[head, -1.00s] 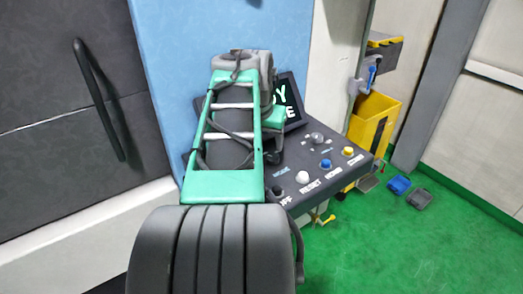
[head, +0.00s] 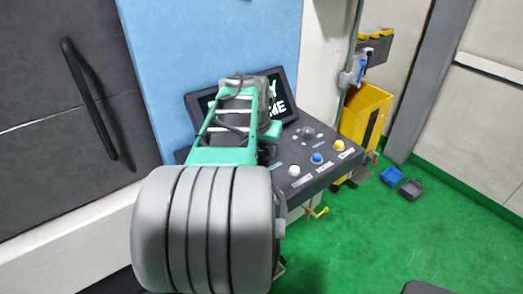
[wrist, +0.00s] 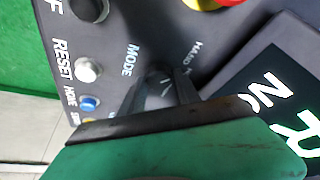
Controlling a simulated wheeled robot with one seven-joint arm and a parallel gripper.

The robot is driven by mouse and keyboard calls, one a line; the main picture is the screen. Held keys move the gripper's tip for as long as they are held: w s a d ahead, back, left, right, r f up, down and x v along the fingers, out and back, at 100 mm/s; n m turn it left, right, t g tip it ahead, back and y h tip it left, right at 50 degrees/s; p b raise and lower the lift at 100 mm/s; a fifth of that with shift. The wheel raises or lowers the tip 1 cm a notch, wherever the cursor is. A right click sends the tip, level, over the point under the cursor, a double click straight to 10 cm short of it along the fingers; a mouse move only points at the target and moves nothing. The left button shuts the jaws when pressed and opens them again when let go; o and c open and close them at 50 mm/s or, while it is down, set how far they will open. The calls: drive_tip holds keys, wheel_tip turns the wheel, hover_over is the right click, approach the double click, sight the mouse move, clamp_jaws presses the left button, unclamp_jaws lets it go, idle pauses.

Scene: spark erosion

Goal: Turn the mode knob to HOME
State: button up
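The mode knob (wrist: 157,90) is a grey dial on the dark control panel, beside the printed word MODE in the wrist view. My gripper (wrist: 158,98) is right over it, with one dark finger on either side. The fingers stand apart; whether they touch the knob I cannot tell. The lower part of the knob is hidden by my gripper's dark edge and green body. In the head view my green gripper (head: 262,140) reaches over the panel (head: 300,183) and hides this knob. The knob's setting is not readable.
A black button (wrist: 90,8), white RESET button (wrist: 88,70) and blue HOME button (wrist: 89,103) line the panel. A red and yellow stop button (wrist: 212,3) is close by. The tilted display (wrist: 290,60) stands behind. A yellow bin (head: 362,115) stands right of the panel.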

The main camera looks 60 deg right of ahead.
clamp_jaws()
drive_tip(key=shift+a, duration=0.3)
drive_tip(key=shift+d, duration=0.15)
drive_tip(key=shift+w+r+m, duration=0.1)
drive_tip(key=shift+m, duration=0.2)
drive_tip(key=m+g, duration=0.1)
drive_tip(key=m, duration=0.1)
drive_tip(key=shift+w+d+m, duration=0.1)
drive_tip(key=shift+w+m, duration=0.05)
drive_tip(key=shift+m, duration=0.15)
drive_tip(key=m+g, duration=0.1)
drive_tip(key=m, duration=0.1)
drive_tip(key=m+g, duration=0.1)
drive_tip(key=m, duration=0.2)
drive_tip(key=shift+w+d+r+y+p, duration=0.1)
drive_tip(key=shift+d+r+y+p, duration=0.05)
drive_tip(key=shift+y+p, duration=0.2)
drive_tip(key=shift+m, duration=0.4)
